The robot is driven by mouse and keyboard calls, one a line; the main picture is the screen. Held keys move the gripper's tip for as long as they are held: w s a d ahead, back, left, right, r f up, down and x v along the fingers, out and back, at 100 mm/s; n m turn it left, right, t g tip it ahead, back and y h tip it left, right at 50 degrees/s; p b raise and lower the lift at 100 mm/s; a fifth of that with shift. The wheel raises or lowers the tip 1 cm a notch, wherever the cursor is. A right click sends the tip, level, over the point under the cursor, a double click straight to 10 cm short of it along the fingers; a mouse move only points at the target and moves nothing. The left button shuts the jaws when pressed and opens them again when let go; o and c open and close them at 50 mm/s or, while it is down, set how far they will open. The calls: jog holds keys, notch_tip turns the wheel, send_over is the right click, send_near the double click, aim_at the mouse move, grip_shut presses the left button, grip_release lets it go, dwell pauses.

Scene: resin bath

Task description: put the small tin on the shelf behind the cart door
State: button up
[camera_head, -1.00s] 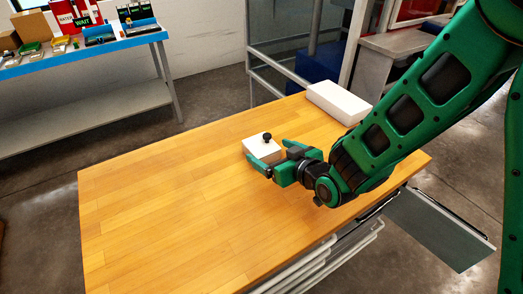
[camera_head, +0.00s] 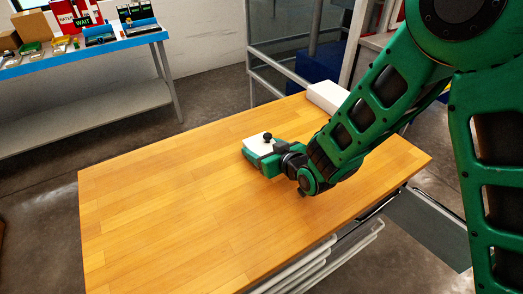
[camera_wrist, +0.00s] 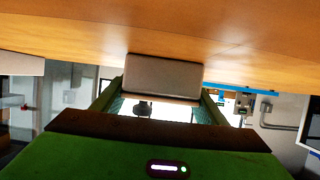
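The small tin (camera_head: 259,145), a pale box with a black knob on top, stands on the wooden cart top. My gripper (camera_head: 262,158) is at the tin, low over the wood, with a finger along its near side. In the wrist view the tin (camera_wrist: 164,76) sits between my two fingers (camera_wrist: 162,100), which lie close along both its sides. I cannot tell whether they press on it. The cart door (camera_head: 428,226) is a grey panel standing open at the right. The shelf behind it is hidden from view.
A longer white box (camera_head: 325,96) lies at the cart top's back edge, partly behind my arm. The cart top's left half (camera_head: 160,200) is clear. White drawer-like rails (camera_head: 325,262) stick out at the front. A blue-edged bench (camera_head: 90,55) with goods stands far left.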

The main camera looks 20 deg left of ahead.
jog(key=shift+w, duration=0.1)
jog(key=c, duration=1)
jog(key=shift+r, duration=0.1)
jog(key=c, duration=0.3)
